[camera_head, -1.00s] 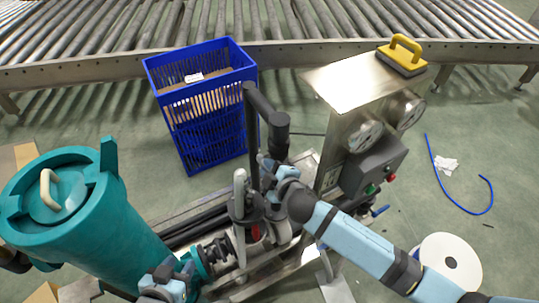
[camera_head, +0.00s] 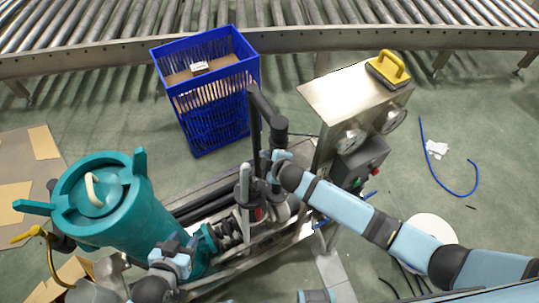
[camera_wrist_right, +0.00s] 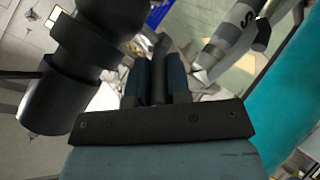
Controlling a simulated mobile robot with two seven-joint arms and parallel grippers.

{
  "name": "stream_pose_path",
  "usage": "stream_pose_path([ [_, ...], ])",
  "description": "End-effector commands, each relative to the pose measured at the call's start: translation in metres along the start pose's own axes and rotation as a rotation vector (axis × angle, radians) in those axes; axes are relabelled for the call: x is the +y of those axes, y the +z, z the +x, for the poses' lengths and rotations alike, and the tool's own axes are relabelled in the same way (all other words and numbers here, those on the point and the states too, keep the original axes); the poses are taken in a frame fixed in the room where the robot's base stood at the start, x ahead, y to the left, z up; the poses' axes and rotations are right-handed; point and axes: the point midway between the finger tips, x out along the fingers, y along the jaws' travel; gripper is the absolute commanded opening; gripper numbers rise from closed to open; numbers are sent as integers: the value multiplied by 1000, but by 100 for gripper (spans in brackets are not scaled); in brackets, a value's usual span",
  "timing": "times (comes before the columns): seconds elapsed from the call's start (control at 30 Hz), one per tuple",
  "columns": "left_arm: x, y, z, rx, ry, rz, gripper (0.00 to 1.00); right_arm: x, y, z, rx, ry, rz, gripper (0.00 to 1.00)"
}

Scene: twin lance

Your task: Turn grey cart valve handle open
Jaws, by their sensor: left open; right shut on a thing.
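The grey cart carries a light grey upright lever (camera_head: 244,185) among its pipework, by a tall black pipe (camera_head: 265,108). A light grey part with a letter S (camera_wrist_right: 232,35) shows at the upper right of the right wrist view. My right gripper (camera_head: 270,160) is beside the black pipe. In the right wrist view its dark blue fingers (camera_wrist_right: 158,85) are closed around a narrow dark bar (camera_wrist_right: 158,62); I cannot tell whether this bar is the valve handle. My left gripper (camera_head: 188,243) is open, low beside the teal vessel (camera_head: 150,225). Its fingertips are hard to see.
A metal control box (camera_head: 350,92) with gauges and a yellow-handled tool (camera_head: 388,68) stands right of the pipework. A blue crate (camera_head: 208,110) is behind, before a roller conveyor (camera_head: 330,38). A blue hose (camera_head: 445,175) and white reel (camera_head: 432,232) lie on the floor at right.

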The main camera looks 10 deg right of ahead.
Motion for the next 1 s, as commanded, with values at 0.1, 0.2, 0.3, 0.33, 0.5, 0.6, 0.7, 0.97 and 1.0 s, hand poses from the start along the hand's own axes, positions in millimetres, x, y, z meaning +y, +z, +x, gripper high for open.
stream_pose_path([
  [0.1, 0, -1, -1, 0, 0, 0, 43, 0, 0, 0, -3, -4, 0, 0],
  [0.2, 0, -1, 0, 0, 1, 0, 43, -1, 1, 0, -3, -4, 0, 0],
  [0.3, 0, -1, 0, 0, 1, 0, 43, -1, 1, 0, -3, -4, 0, 0],
  [0.33, 0, -1, 0, 0, 1, 0, 43, -1, 1, 0, -3, -4, 0, 0],
  [0.5, 0, -1, 0, 0, 1, 0, 43, 0, 1, 0, -3, -3, 0, 41],
  [0.6, 0, -1, 0, 0, 0, 0, 43, 0, 0, 0, -2, -3, 0, 43],
  [0.7, 0, -1, -1, 1, 0, 0, 43, 0, 0, 0, -2, -3, 0, 43],
  [0.97, 0, -7, -4, 2, 0, 0, 43, 5, 0, -3, -2, -2, 0, 43],
  [1.0, 0, -9, -5, 3, 0, 0, 43, 7, 0, -5, -2, -2, 0, 43],
])
